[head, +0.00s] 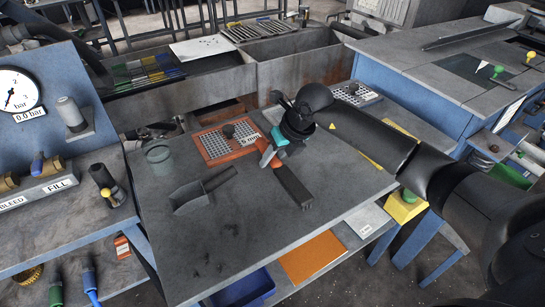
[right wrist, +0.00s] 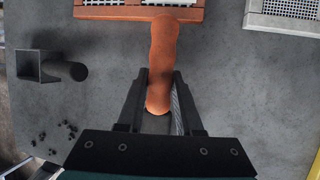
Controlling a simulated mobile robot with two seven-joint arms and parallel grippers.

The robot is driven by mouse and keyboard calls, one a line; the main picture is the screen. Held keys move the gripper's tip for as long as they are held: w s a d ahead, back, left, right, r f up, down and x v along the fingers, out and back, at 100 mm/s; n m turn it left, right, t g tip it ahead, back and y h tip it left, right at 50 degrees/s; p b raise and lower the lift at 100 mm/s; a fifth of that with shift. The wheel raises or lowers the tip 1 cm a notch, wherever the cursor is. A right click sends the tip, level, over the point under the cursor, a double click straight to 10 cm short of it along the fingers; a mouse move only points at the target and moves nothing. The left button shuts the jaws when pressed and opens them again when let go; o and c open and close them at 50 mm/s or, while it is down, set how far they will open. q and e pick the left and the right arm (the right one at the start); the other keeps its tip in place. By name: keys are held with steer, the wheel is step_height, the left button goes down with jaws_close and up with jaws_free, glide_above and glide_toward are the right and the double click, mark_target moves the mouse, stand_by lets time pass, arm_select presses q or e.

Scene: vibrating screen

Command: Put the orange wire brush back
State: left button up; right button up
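The orange wire brush (head: 264,152) lies across the grey worktop, with its orange handle towards the framed screen and a long dark head (head: 292,186) towards the front. In the right wrist view its handle (right wrist: 162,60) runs from the orange screen frame down between my fingers. My right gripper (right wrist: 160,88) has its two fingers close against both sides of the handle. In the head view my right gripper (head: 270,150) comes down over the handle, and its fingertips are mostly hidden. The dark head is hidden under the gripper body in the wrist view. My left gripper is not in view.
An orange-framed screen (head: 207,146) lies behind the brush, and a second pale-framed screen (head: 369,98) is behind my right arm. The front of the worktop is mostly clear, with dark crumbs.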

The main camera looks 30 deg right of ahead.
steer(key=o, duration=0.4)
steer(key=shift+o, duration=0.2)
steer(key=shift+r, duration=0.2)
steer(key=p+v, duration=0.2)
steer(key=v, duration=1)
steer(key=shift+s, duration=0.1)
